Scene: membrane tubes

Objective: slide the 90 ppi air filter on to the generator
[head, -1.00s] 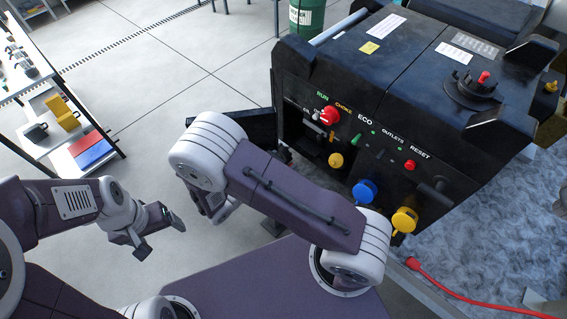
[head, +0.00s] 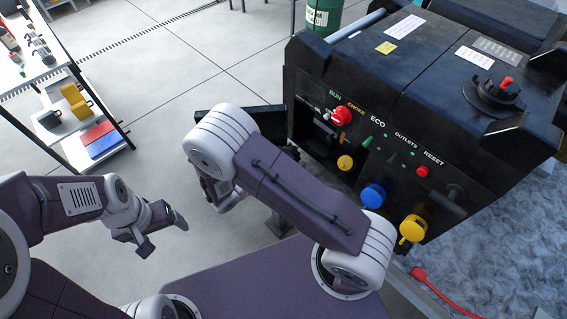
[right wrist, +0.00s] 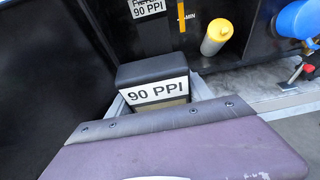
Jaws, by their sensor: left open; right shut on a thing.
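The 90 ppi air filter (right wrist: 152,70) is a dark block with a white "90 PPI" label, in the middle of the right wrist view. My right gripper (head: 218,190) is shut on it. In the head view this gripper is partly hidden by my right arm, and the filter cannot be made out. The black generator (head: 430,75) stands at the right of the head view. In the right wrist view a matching "90 PPI" label (right wrist: 149,8) is on its front, beyond the filter. The filter's contact with the generator cannot be told. My left gripper (head: 160,229) is open and empty, left of the right one.
A black panel (head: 240,121) sticks out at the generator's left side. Blue (head: 372,195) and yellow (head: 412,229) caps project from its front. A red cable (head: 435,287) lies at lower right. Shelves (head: 110,150) stand at left, with open floor between.

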